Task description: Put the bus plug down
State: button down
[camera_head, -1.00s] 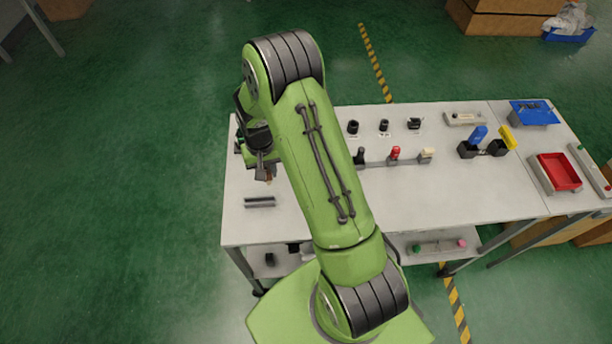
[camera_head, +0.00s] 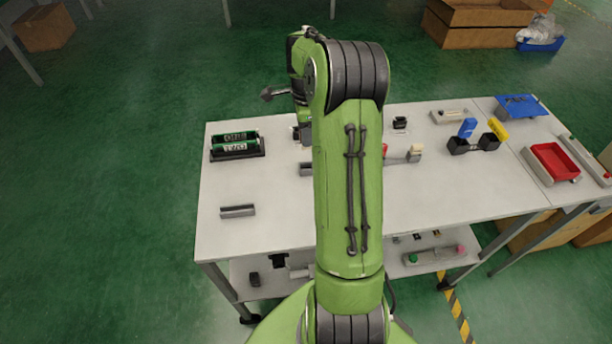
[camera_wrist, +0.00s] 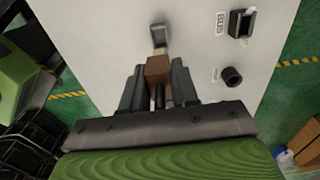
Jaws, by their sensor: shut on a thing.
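In the wrist view, my gripper (camera_wrist: 157,88) is shut with a brown block, which I take to be the bus plug (camera_wrist: 158,68), between its dark fingers. A small grey piece (camera_wrist: 159,36) shows just past the plug; I cannot tell whether it is part of it or stands on the table. The pale table top lies beyond the fingers, and I cannot tell whether the plug touches it. In the head view, my arm hides the fingertips and the plug.
On the white table (camera_head: 270,185), a black holder with green cylinders (camera_head: 236,146) stands at the left and a grey channel (camera_head: 238,211) in front. A red tray (camera_head: 552,165) and a blue tray (camera_head: 520,106) lie right. A round black knob (camera_wrist: 231,76) is right of my gripper.

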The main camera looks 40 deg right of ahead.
notch_tip(320, 180, down, 10)
jog(key=shift+r+b, duration=0.2)
jog(key=shift+b, duration=0.65)
jog(key=shift+f, duration=0.15)
jog(key=c, duration=0.8)
grip_release()
jog(key=shift+c, duration=0.2)
